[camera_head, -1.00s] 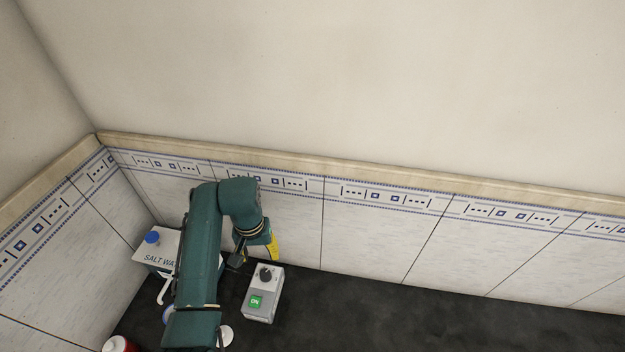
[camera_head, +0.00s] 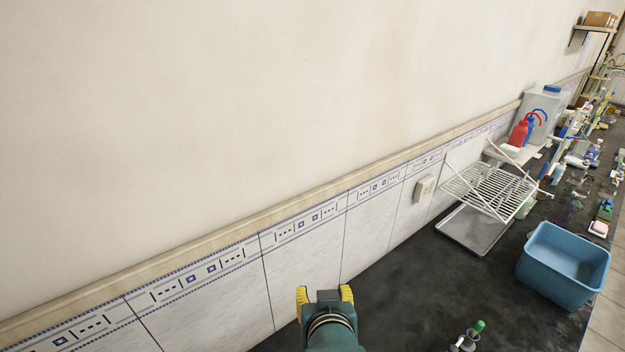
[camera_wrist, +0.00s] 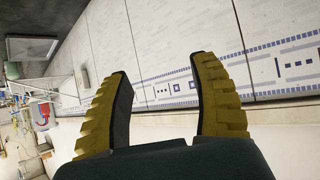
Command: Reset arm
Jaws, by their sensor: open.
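My gripper (camera_head: 325,295) shows at the bottom middle of the head view, raised in front of the tiled wall. Its two yellow ribbed fingers are spread apart with nothing between them. In the wrist view my gripper (camera_wrist: 160,100) is also open and empty, with the tiled wall (camera_wrist: 180,45) beyond the fingers. Most of my arm is below the head view's frame.
A white drying rack (camera_head: 490,188) stands over a grey tray (camera_head: 472,230) to the right. A blue basin (camera_head: 563,265) sits at the counter's edge, and a green-capped bottle (camera_head: 467,340) is nearer. Crowded bottles stand farther back. The dark counter (camera_head: 420,295) between them is clear.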

